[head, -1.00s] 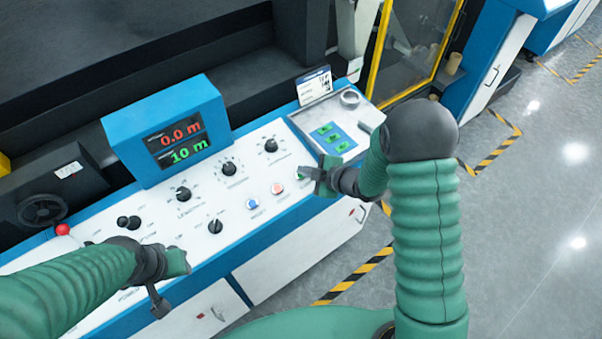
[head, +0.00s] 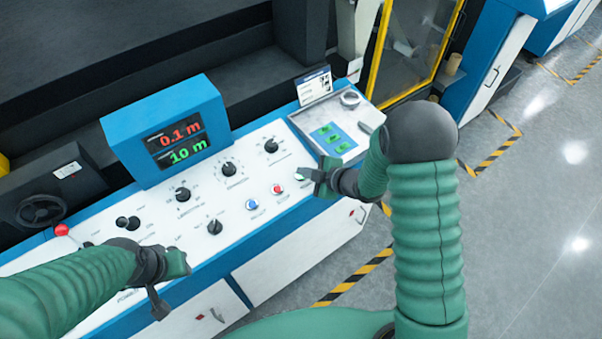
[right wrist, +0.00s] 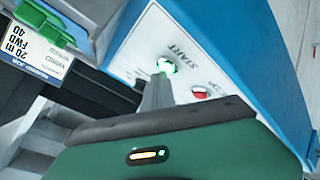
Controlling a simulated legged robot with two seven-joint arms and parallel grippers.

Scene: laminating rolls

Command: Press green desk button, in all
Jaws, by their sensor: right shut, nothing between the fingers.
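The green button (right wrist: 166,66), beside the word START, shows in the right wrist view and looks lit. In the head view it is a small pale green spot (head: 299,176) at the right end of the button row, partly hidden by my right gripper. My right gripper (head: 308,174) is shut and empty, with its tips at the button. In the right wrist view the shut fingers (right wrist: 161,82) overlap the button's lower edge; I cannot tell how firmly they touch. My left gripper (head: 178,264) hangs over the panel's front left; its jaw opening is unclear.
A red button (head: 277,189) and a blue button (head: 252,204) sit left of the green one. The blue display box (head: 165,130) reads 0.1 m over 10 m. Several black knobs and a red-tipped lever (head: 62,230) stand on the white panel. A grey plate (head: 335,128) lies behind my right gripper.

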